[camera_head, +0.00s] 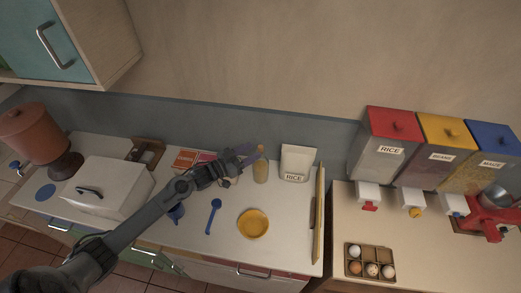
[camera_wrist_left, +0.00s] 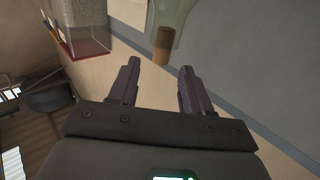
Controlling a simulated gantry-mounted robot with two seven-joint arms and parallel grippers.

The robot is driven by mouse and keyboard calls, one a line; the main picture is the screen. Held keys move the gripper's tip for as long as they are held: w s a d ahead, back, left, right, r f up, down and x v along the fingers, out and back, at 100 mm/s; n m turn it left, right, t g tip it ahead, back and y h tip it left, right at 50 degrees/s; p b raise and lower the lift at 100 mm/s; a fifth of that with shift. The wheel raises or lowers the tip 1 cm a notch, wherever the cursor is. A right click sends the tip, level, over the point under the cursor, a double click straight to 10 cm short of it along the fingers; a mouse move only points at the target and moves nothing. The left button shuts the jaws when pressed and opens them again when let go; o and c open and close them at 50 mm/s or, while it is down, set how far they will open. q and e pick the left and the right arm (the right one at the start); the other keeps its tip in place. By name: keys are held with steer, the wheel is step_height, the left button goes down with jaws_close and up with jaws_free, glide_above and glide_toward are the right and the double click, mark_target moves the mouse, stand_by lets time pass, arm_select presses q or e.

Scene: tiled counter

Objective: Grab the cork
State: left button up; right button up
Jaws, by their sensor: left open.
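The brown cork (camera_wrist_left: 162,44) shows in the left wrist view, set in the neck of a pale greenish, see-through bottle (camera_wrist_left: 172,14). My left gripper (camera_wrist_left: 159,67) is open and empty. Its two dark purple fingers point toward the cork, which lies just beyond the tips and roughly between them in the picture. In the head view the yellowish bottle (camera_head: 261,172) stands upright on the counter near the back wall. My left gripper (camera_head: 250,156) is close beside its top, and the cork is too small there to make out clearly. My right gripper is not in view.
A white rice container (camera_head: 297,162) stands just right of the bottle. A yellow bowl (camera_head: 253,224) and a blue spoon (camera_head: 213,215) lie in front. A white lidded box (camera_head: 108,187) is at left. An egg tray (camera_head: 370,262) and dispensers are at right.

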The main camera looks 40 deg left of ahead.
mark_target(260, 146)
arm_select(q)
steer(key=shift+p+x, duration=0.65)
steer(key=shift+x, duration=1.9)
jaws_close()
